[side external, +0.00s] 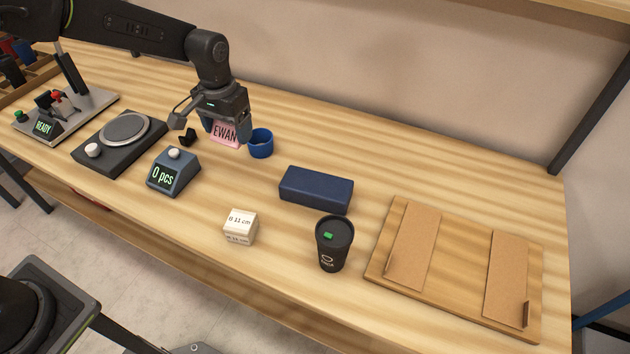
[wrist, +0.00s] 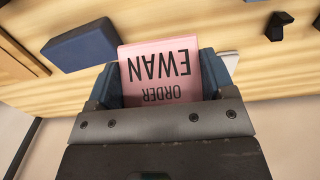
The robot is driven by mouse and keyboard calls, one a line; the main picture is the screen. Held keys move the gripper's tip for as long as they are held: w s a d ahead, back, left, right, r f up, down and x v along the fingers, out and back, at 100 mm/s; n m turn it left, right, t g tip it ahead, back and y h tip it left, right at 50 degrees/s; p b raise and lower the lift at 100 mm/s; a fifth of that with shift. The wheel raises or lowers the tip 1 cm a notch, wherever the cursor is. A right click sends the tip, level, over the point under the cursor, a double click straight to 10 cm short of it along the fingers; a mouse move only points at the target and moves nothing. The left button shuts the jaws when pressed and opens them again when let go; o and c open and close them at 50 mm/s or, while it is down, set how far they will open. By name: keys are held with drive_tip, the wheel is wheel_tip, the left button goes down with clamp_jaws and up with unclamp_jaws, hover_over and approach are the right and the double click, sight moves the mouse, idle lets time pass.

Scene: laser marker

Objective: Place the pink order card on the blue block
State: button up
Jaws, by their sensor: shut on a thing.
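The pink order card (side external: 225,133), printed "EWAN", is held in my gripper (side external: 226,135) above the table. In the wrist view the card (wrist: 158,72) sits between the two blue-grey fingers of my gripper (wrist: 158,85), its text "ORDER EWAN" upside down. The blue block (side external: 316,188) lies flat on the table, to the right of and nearer the camera than my gripper. It also shows at the upper left of the wrist view (wrist: 80,46). Its top is bare, and the card is apart from it.
A blue ring-shaped cup (side external: 261,143) stands just right of my gripper. A white labelled cube (side external: 240,226) and a black lidded cup (side external: 333,243) stand in front of the block. A wooden board (side external: 455,268) lies right. A counter reading "0 pcs" (side external: 173,172) stands left.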

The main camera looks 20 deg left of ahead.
drive_tip(key=d, duration=0.5)
hover_over(298, 188)
wheel_tip(298, 188, down, 6)
drive_tip(key=shift+d+f, duration=0.1)
drive_tip(key=shift+f, duration=1.95)
drive_tip(key=shift+f, duration=0.1)
drive_tip(key=o, duration=0.9)
